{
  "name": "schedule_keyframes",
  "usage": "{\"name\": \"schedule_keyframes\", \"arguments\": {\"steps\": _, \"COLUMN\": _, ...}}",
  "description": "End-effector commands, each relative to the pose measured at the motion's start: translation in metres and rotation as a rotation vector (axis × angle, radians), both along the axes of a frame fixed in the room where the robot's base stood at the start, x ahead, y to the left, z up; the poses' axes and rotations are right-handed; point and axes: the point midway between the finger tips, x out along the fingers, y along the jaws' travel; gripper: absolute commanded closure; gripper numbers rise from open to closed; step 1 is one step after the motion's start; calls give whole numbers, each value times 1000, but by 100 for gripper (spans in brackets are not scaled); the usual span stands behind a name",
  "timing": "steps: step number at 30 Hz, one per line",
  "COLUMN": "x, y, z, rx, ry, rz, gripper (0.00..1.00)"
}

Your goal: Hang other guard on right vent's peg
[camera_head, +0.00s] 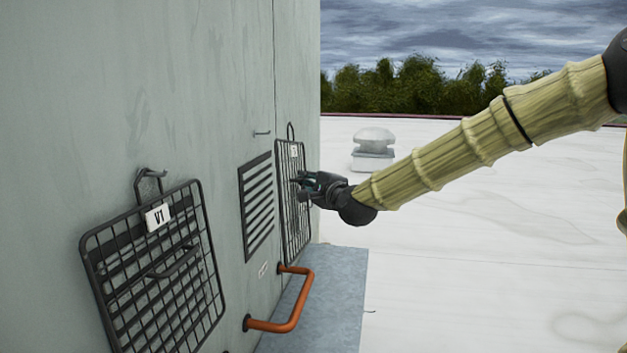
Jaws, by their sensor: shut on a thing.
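The other guard (293,222), a dark wire grid with a small white label, is upright at the right of the right vent (258,208). My gripper (303,186) is shut on it near its middle; the exact grip is small and partly hidden. The guard's top loop (290,131) is empty. The right vent's peg (262,133) is bare and sticks out above the louvres, left of the loop and at about its height. Whether the guard touches the wall cannot be told. The guard marked V1 (158,290) hangs tilted from the left peg (150,172).
The grey wall (200,90) fills the left side. An orange rail (300,295) juts out below the right vent, near the held guard's bottom. A blue-grey mat (340,290) lies along the wall. The white roof is clear apart from a domed roof vent (374,143).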

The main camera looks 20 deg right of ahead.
Motion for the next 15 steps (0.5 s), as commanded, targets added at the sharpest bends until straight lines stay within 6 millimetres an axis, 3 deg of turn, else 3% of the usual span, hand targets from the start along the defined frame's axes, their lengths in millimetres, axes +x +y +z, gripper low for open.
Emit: {"name": "schedule_keyframes", "arguments": {"steps": 15, "x": 14, "y": 17, "z": -2, "rx": -2, "ry": -1, "rz": -2, "gripper": 100}}
